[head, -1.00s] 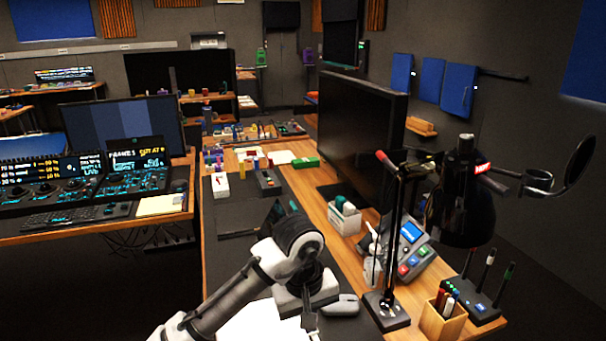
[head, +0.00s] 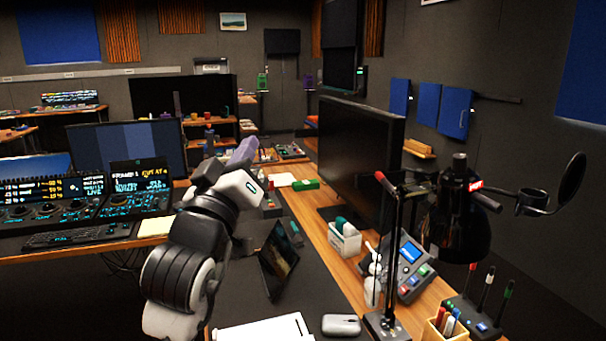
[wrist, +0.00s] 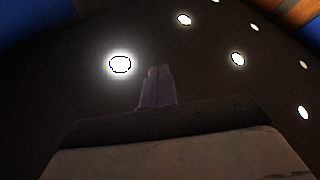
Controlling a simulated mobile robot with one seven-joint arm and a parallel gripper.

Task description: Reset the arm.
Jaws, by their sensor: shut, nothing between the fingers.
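My arm is folded up over the left part of the long desk (head: 335,264) in the head view. My gripper (head: 248,146) points up and away, clear of the desk top. Its greyish-purple fingers also show in the wrist view (wrist: 159,72), pressed together with nothing between them. The wrist view looks up at a dark ceiling with several round lights. The arm hides part of the desk's left edge and some items behind it.
A large black monitor (head: 358,155) and a black lamp (head: 456,215) stand along the desk's right side. A control console (head: 95,200) stands at left.

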